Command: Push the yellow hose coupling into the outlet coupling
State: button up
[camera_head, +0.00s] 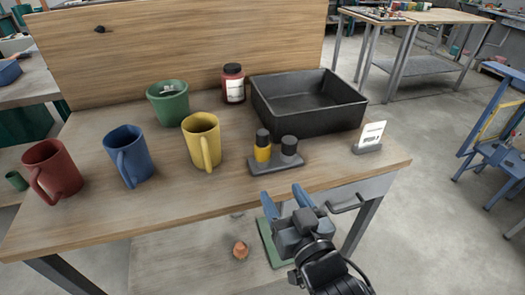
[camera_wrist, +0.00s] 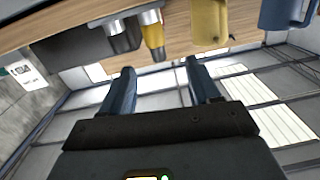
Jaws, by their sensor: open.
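A small grey base (camera_head: 276,166) stands near the front edge of the bench. On it, side by side, are a yellow piece with a dark top (camera_head: 262,148), which looks like the yellow hose coupling, and a dark grey cylinder (camera_head: 289,148), possibly the outlet coupling. The wrist view, upside down, also shows the yellow piece (camera_wrist: 152,38) and the grey cylinder (camera_wrist: 122,38). My gripper (camera_head: 285,198) is open and empty, just off the bench's front edge, nearer than the base and apart from both pieces. Its two blue fingers (camera_wrist: 160,70) are spread wide.
A black bin (camera_head: 310,112) stands behind the base, a white card in a holder (camera_head: 370,136) to its right. To the left are yellow (camera_head: 196,140), blue (camera_head: 126,155) and red (camera_head: 52,170) mugs. A green cup (camera_head: 168,105) and red jar (camera_head: 233,85) stand farther back.

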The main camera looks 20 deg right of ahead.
send_near(265, 137)
jog(key=shift+h, duration=0.3)
jog(key=w, duration=0.2)
jog(key=w+f, duration=0.1)
jog(key=w, duration=0.1)
jog(key=shift+d+f, duration=0.15)
jog(key=shift+d, duration=0.2)
jog(key=shift+w+d, duration=0.15)
jog(key=shift+w, duration=1)
jog(key=w, duration=0.4)
jog(key=shift+r+p, duration=0.35)
jog(key=shift+r, duration=0.05)
jog(key=shift+w+f, duration=0.1)
jog(key=shift+w, duration=0.5)
jog(key=c, duration=1.1)
